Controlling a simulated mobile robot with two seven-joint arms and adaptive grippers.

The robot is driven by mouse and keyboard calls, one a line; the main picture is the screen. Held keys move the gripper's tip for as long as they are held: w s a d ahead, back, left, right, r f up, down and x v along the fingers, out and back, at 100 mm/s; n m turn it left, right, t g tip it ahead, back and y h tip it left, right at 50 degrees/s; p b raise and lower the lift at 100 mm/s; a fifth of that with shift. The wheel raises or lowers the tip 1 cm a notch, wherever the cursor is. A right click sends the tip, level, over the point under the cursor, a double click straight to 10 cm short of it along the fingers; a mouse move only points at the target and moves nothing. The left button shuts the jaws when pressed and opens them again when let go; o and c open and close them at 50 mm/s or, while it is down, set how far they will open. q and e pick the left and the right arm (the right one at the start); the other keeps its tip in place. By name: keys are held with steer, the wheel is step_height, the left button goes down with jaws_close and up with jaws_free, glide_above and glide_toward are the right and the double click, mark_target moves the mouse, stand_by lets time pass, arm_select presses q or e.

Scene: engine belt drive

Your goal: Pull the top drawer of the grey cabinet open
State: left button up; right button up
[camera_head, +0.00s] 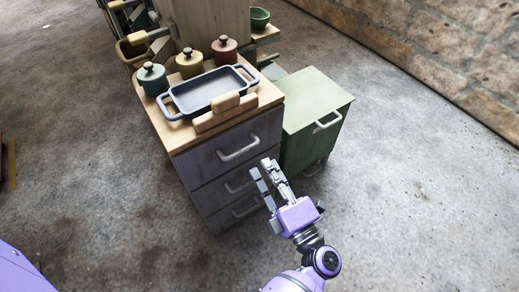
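The grey cabinet (195,172) stands in the middle of the head view under a wooden top. It has three drawers, each with a pale bar handle. The top drawer (213,158) looks shut, its front flush with the cabinet. Its handle (239,152) is in plain view.
A dark tray (211,91), a wooden piece (225,112) and three lidded pots (190,63) stand on the cabinet top. A green cabinet (318,98) stands close on the right. The floor in front is clear. A brick wall (440,50) is at upper right.

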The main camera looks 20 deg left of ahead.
mark_target(242, 150)
arm_select(q)
steer(key=shift+n+g+y, duration=0.7)
steer(key=shift+n+g, duration=0.1)
steer(key=shift+w+a+r, duration=0.3)
steer(key=shift+w+a, duration=0.2)
steer(key=shift+a, duration=0.8)
steer(key=shift+w+a+r, duration=0.25)
steer(key=shift+w+a, duration=0.2)
steer(key=shift+a, duration=0.85)
steer(key=shift+w+a+r, duration=0.3)
steer(key=shift+w+a, duration=0.2)
steer(key=shift+a, duration=0.8)
jaws_close()
